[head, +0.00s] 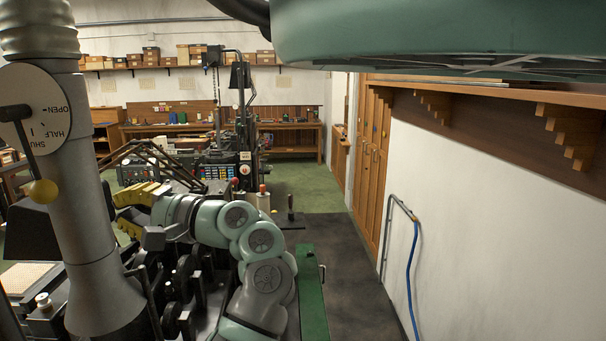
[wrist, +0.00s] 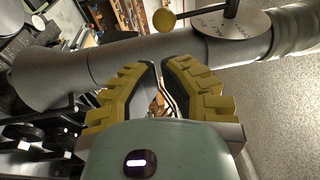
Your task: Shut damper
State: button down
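The damper dial (head: 48,98) is a pale disc on the grey pipe (head: 98,225), marked OPEN, HALF and SHUT. Its dark lever (head: 31,158) slants down across the disc near the SHUT lettering and ends in a yellow ball (head: 43,192). I cannot tell the exact setting. The wrist view shows the ball (wrist: 164,20) and dial (wrist: 238,24) at the top, beyond my fingertips. My gripper (wrist: 158,66) has yellow fingers with a narrow empty gap between the tips. In the head view my gripper (head: 128,210) is right of the pipe, lower than the dial and apart from the ball. The pipe hides part of it.
Dark machinery (head: 180,285) crowds the space below my arm. A white wall (head: 475,220) with a blue hose (head: 411,270) is farther right. The dark floor (head: 345,255) between them is clear.

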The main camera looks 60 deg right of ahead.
aim_at(56, 197)
jog(key=p+x, duration=0.7)
jog(key=x, duration=0.4)
jog(key=shift+w+a+r+p, duration=0.1)
jog(key=shift+w+a+p, duration=0.1)
jog(key=shift+w+p, duration=0.2)
jog(key=shift+f, duration=0.2)
jog(key=shift+w+a+f+b, duration=0.15)
jog(key=shift+w+f+b, duration=0.1)
jog(key=shift+b, duration=0.55)
jog(key=shift+w+a+f+t+b, duration=0.2)
jog(key=shift+w+f+t+b, duration=0.1)
jog(key=shift+b, duration=0.95)
jog(key=shift+w+a+t+y+b, duration=0.2)
jog(key=shift+w+t+y+b, duration=0.1)
jog(key=shift+b, duration=0.55)
jog(key=shift+r, duration=0.25)
